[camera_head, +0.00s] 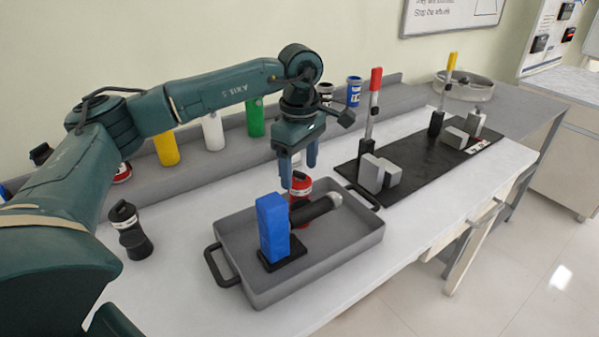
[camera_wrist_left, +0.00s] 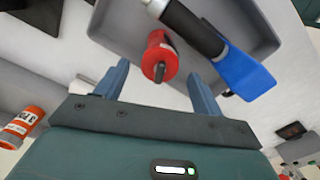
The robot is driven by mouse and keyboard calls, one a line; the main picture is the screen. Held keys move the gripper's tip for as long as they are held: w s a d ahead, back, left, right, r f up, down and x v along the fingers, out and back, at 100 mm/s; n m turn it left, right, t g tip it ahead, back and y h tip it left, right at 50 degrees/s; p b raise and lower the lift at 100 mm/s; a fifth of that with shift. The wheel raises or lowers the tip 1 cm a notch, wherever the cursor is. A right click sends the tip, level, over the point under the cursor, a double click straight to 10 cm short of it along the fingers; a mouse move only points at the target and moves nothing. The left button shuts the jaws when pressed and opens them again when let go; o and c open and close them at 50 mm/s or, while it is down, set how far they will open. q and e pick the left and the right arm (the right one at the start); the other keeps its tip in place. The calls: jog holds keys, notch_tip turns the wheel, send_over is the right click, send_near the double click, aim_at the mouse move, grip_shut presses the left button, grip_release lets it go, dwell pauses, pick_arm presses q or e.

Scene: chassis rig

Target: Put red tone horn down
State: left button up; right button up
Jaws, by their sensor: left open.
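The red tone horn (camera_head: 301,187), a red canister with a dark and white top, stands in the grey tray (camera_head: 337,252) near its back side. Its lower part is hidden behind a black handle in the head view. My left gripper (camera_head: 298,172) is open and points down just above the horn. In the left wrist view the red horn (camera_wrist_left: 158,55) shows between the two spread fingers (camera_wrist_left: 158,70), with no finger visibly pressing on it. My right gripper is not in view.
A black mat (camera_head: 410,165) with clamps is to the right. A black canister (camera_head: 129,232) stands left of the tray. Several coloured cylinders, including a yellow one (camera_head: 166,148), line the back shelf.

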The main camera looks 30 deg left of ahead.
pick_arm(q)
notch_tip(320, 180, up, 10)
dwell(0.3)
dwell(0.5)
